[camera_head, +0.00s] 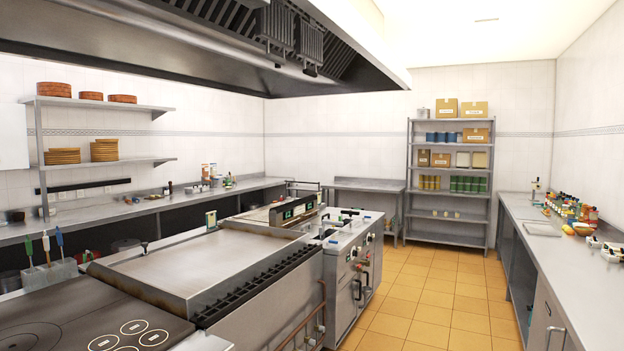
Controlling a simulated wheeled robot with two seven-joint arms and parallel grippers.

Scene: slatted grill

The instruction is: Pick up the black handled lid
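I cannot make out the black handled lid for certain. Small black handles (349,212) show on top of the steel cooking unit (340,243) in the middle of the room, but they are too small to tell what they belong to. Neither of my grippers is in view.
A flat steel griddle (200,262) and a dark hob (75,325) fill the near left. A steel counter (560,265) with many small items runs along the right wall. A shelf rack (450,217) stands at the back. The tiled floor (430,290) between is clear.

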